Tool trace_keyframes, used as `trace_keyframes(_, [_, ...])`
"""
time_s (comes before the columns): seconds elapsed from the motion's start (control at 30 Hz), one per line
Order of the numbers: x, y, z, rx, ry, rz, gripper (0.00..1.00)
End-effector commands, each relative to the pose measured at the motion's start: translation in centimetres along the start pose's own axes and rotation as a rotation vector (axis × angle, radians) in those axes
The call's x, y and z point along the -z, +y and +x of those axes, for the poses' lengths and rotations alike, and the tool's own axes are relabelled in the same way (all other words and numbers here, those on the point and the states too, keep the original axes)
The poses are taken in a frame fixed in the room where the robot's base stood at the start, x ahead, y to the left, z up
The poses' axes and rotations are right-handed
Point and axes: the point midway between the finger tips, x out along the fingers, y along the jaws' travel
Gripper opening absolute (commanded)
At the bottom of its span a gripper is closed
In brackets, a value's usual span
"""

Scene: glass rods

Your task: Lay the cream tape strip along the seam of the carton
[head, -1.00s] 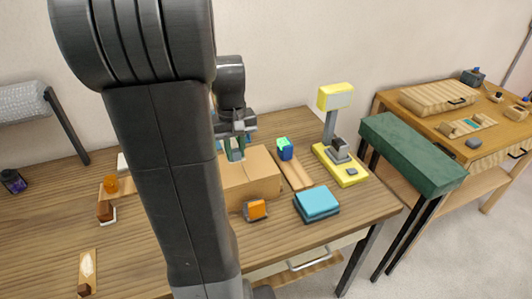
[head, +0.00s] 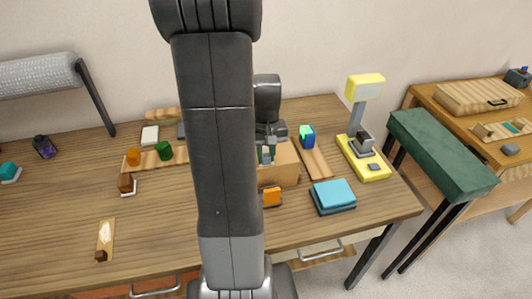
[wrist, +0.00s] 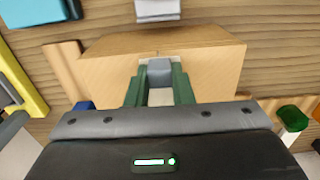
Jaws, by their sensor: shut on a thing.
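The brown carton (head: 289,172) stands on the wooden table, partly hidden behind my arm. In the wrist view its top (wrist: 195,42) shows, with a short dark line of the seam near the middle. My gripper (head: 267,153) is at the carton, its green fingers pointing down. In the wrist view my gripper (wrist: 160,85) is shut on a grey block, with the cream tape strip (wrist: 160,98) showing just below it between the fingers. Most of the strip is hidden, and I cannot tell whether it touches the carton.
A wooden board (head: 316,163) with a blue-green block and a yellow stand (head: 364,160) are to the right.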

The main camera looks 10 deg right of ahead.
Motion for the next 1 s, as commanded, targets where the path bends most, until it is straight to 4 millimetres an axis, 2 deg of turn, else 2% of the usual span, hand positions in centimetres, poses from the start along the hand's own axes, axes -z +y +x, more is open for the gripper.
trace_keyframes(0.33, [0.0, 0.0, 0.5, 0.000, 0.001, 0.000, 0.00])
trace_keyframes(0.37, [0.0, 0.0, 0.3, 0.000, 0.001, 0.000, 0.27])
trace_keyframes(0.43, [0.0, 0.0, 0.3, 0.000, 0.001, 0.000, 0.40])
trace_keyframes(0.47, [0.0, 0.0, 0.3, 0.000, 0.001, 0.000, 0.43])
trace_keyframes(0.83, [0.1, 0.0, -0.3, -0.001, 0.003, 0.000, 0.43])
trace_keyframes(1.0, [0.1, 0.0, -3.0, -0.002, 0.009, 0.000, 0.43])
